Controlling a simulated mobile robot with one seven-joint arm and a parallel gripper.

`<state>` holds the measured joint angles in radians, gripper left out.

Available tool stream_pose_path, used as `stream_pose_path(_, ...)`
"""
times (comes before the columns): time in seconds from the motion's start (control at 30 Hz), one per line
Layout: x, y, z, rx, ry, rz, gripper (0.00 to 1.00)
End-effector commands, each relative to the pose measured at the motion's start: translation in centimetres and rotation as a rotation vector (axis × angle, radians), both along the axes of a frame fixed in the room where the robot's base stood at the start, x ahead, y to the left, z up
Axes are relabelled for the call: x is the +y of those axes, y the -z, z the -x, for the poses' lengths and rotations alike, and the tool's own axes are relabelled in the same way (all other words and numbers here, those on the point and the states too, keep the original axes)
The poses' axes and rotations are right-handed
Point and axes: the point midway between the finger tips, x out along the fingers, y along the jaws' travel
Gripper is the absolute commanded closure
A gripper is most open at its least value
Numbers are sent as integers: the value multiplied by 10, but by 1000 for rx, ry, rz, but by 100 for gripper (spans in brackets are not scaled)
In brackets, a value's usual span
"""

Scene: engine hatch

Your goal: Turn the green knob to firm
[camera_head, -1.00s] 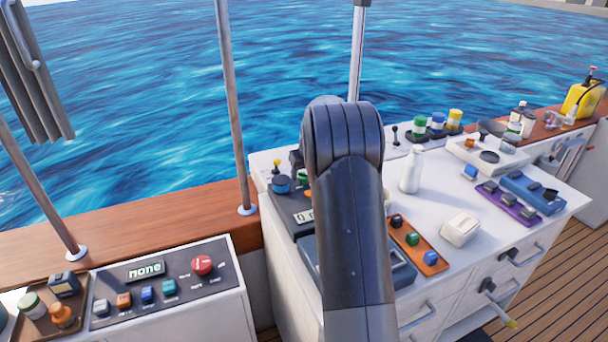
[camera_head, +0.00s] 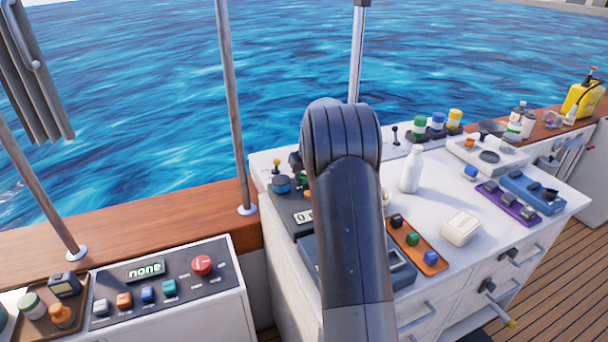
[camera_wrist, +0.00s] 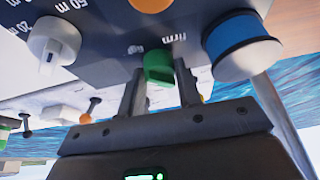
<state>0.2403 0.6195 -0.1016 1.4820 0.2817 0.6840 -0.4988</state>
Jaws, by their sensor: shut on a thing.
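The green knob (camera_wrist: 158,66) sits on the dark panel (camera_wrist: 105,50) in the wrist view, just by the word "firm" printed on it. The fingers of my gripper (camera_wrist: 158,76) stand on either side of the knob and are shut on it. The fingertips partly cover its sides, and its pointing direction is hard to read. In the head view my arm hides my gripper and most of this panel.
In the wrist view a blue and white cylinder (camera_wrist: 240,45) stands close to the right finger, an orange knob (camera_wrist: 150,5) lies above, and a white knob (camera_wrist: 54,42) is at left. A white bottle (camera_head: 411,170) stands on the counter right of my arm.

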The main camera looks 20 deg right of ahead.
Motion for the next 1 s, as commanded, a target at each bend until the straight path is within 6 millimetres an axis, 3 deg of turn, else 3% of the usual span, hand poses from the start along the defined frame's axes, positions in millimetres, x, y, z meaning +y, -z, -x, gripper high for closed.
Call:
stream_pose_path(0.47,2,0,0,2,137,2,92)
stream_pose_path(1.0,5,1,-1,2,627,3,92)
